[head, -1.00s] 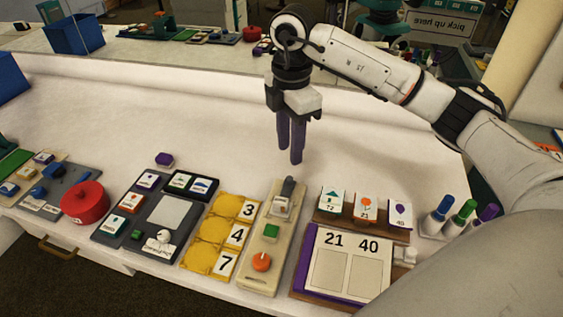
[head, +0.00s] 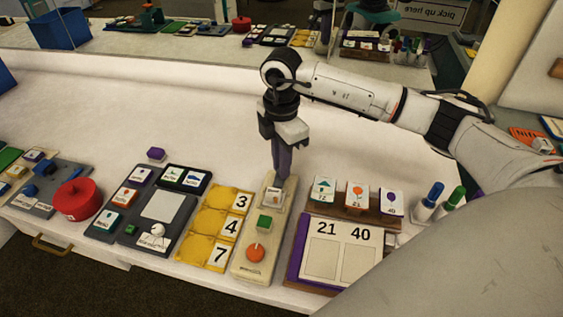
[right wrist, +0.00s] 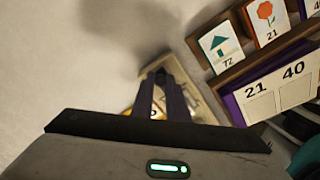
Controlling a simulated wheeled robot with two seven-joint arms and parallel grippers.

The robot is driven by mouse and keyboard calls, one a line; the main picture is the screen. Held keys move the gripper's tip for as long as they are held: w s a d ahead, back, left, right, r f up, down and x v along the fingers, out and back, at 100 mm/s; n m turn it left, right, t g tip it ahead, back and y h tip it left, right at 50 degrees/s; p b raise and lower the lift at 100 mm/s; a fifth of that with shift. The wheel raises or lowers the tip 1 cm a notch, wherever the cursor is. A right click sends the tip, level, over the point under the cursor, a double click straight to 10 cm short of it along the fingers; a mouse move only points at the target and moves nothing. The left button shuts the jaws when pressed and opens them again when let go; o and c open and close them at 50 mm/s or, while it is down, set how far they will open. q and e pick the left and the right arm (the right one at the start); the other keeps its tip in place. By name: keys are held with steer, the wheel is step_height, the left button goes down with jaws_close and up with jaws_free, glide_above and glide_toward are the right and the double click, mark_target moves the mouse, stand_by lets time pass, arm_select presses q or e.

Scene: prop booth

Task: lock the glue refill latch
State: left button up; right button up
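The glue refill board is a long beige panel (head: 245,270) at the front middle of the counter in the head view. It carries an orange knob (head: 256,253), a green block (head: 264,222) and, at its far end, a pale latch block (head: 273,198). The latch's dark grey handle is hidden behind my fingers in the head view. My right gripper (head: 281,176) points down at that far end. In the right wrist view, its dark purple fingers (right wrist: 160,82) stand a little apart, with a dark part between their tips. Contact is unclear. My left gripper is out of view.
Yellow number pads (head: 205,238) lie close left of the board. A purple-edged board with 21 and 40 (head: 343,247) and a card rack (head: 358,210) stand close right. A red pot (head: 78,200) is further left. The counter behind is clear.

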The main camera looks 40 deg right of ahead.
mark_target(279, 180)
jaws_close()
steer(key=shift+s+a, duration=0.7)
steer(key=shift+a, duration=0.1)
steer(key=o, duration=0.7)
jaws_free()
steer(key=shift+r, duration=0.15)
step_height(279, 180, up, 10)
